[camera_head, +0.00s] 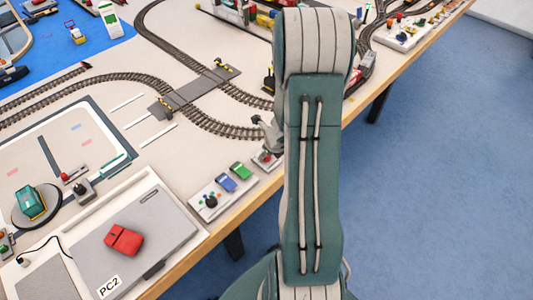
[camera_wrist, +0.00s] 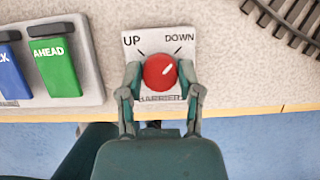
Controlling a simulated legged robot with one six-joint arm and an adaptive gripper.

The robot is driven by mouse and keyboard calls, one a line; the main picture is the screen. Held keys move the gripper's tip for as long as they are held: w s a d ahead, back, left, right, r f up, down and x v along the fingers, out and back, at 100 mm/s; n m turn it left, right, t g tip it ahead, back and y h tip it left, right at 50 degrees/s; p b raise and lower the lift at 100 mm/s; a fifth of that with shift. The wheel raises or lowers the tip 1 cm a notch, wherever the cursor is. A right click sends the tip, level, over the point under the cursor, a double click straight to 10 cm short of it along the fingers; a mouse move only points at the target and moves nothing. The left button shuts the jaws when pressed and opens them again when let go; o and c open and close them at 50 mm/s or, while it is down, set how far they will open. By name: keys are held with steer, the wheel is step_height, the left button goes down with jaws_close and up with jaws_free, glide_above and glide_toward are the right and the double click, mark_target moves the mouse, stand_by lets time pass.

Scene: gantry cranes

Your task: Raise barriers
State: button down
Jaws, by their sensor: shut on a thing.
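The barrier switch panel (camera_wrist: 150,38) is a small white plate labelled UP at left, DOWN at right and BARRIER below. Its round red knob (camera_wrist: 160,71) sits between the two fingers of my gripper (camera_wrist: 161,78), which are shut on its sides. The knob's setting cannot be told. In the head view the panel (camera_head: 264,161) is at the table's front edge, and my gripper (camera_head: 268,133) is partly hidden by my arm. The level crossing (camera_head: 196,91) is a grey road strip across the tracks, with small yellow-and-black barrier parts (camera_head: 161,110) beside it; their position is unclear.
A control plate with a green AHEAD switch (camera_wrist: 55,66) and a blue switch (camera_wrist: 12,74) lies just left of the panel. Curved track (camera_wrist: 293,17) runs at upper right. A grey PC2 panel with a red block (camera_head: 123,240) is at front left. Open floor lies right.

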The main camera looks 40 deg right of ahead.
steer(key=shift+s+f+n, duration=0.1)
steer(key=shift+f+n, duration=0.05)
steer(key=shift+n, duration=0.15)
steer(key=n+y, duration=0.1)
steer(key=n, duration=0.2)
steer(key=shift+g+y, duration=0.3)
steer(key=n+g+y, duration=0.1)
steer(key=n, duration=0.6)
steer(key=n+g+y, duration=0.1)
steer(key=n, duration=0.1)
steer(key=shift+n+g, duration=0.3)
steer(key=shift+d+n+g+y, duration=0.15)
steer(key=shift+n+g, duration=0.25)
steer(key=shift+n, duration=0.75)
steer(key=shift+a+n+g+y, duration=0.15)
steer(key=shift+n+g, duration=0.25)
steer(key=shift+n, duration=0.75)
steer(key=shift+d, duration=0.1)
steer(key=shift+w, duration=0.2)
steer(key=shift+c, duration=1.3)
jaws_free()
steer(key=shift+d, duration=0.1)
